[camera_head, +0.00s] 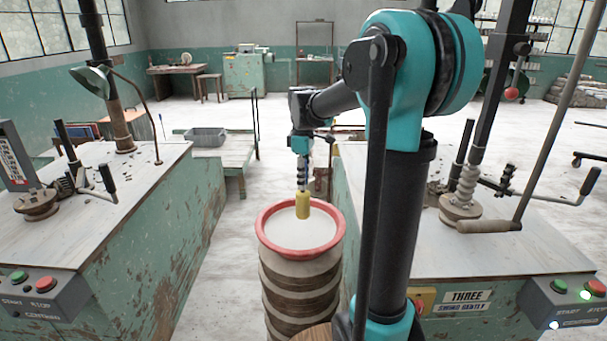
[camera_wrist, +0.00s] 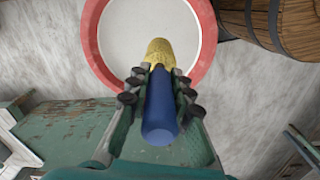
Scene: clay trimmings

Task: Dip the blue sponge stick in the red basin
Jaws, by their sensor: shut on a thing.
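The blue sponge stick (camera_wrist: 160,108) has a blue handle and a yellow sponge end (camera_head: 303,205). My gripper (camera_wrist: 160,84) is shut on its handle and holds it upright, sponge down. In the head view my gripper (camera_head: 303,172) hangs over the red basin (camera_head: 262,236), which has a red rim and pale whitish contents. The sponge end appears against the basin's inside, towards its far side. I cannot tell whether the sponge touches the contents. The wrist view also shows the basin's red rim (camera_wrist: 92,45) around the sponge end.
The basin sits on a banded wooden barrel (camera_head: 300,290) between a left workbench (camera_head: 110,205) and a right workbench (camera_head: 460,255). Both carry metal fittings. A low green table with a grey bin (camera_head: 206,137) stands behind the left bench. Floor is open farther back.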

